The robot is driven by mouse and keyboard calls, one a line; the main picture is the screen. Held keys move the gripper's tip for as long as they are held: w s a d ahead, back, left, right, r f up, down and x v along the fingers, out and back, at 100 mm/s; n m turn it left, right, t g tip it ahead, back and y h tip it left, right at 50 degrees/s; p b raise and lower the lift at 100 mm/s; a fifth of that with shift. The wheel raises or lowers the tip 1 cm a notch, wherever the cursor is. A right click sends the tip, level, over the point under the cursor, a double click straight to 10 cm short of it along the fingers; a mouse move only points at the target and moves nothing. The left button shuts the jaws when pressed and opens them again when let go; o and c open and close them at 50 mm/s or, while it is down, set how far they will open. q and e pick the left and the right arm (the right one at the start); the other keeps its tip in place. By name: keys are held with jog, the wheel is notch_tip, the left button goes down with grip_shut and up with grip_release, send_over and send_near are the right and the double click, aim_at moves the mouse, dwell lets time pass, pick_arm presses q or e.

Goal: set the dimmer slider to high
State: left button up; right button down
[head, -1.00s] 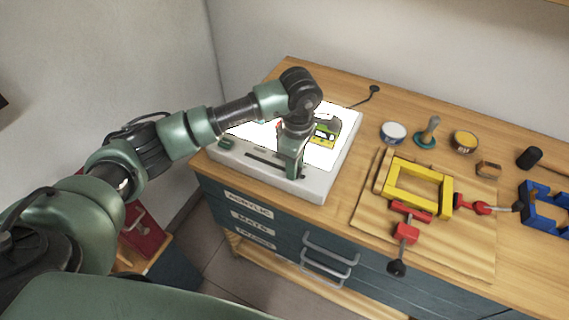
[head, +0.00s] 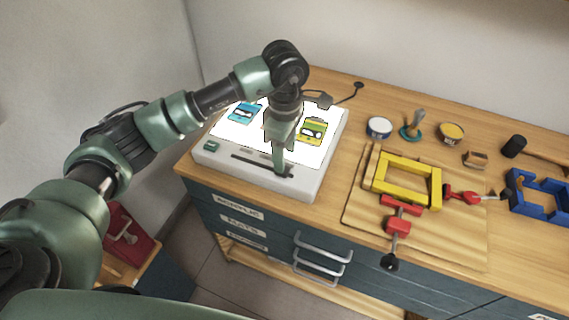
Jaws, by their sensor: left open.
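The white light box (head: 310,187) stands at the left end of the wooden bench, and its panel glows bright white. The dimmer's dark slot (head: 250,163) runs along its front rim. A small dark piece, apparently the slider knob (head: 289,172), shows at the slot's right end, partly beside my finger. My left gripper (head: 279,165) points down over the right part of the slot, close to the knob. It is open, with nothing seen between its fingers. Whether it touches the knob, I cannot tell. My right gripper is not in view.
A blue card (head: 244,112) and a yellow-green card (head: 312,131) lie on the lit panel. A green button (head: 211,146) is at the box's front left. To the right are a yellow frame (head: 380,178) with red clamps, small tubs and a blue frame (head: 515,192).

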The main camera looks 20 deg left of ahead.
pick_arm(q)
jog(key=shift+r, duration=1.65)
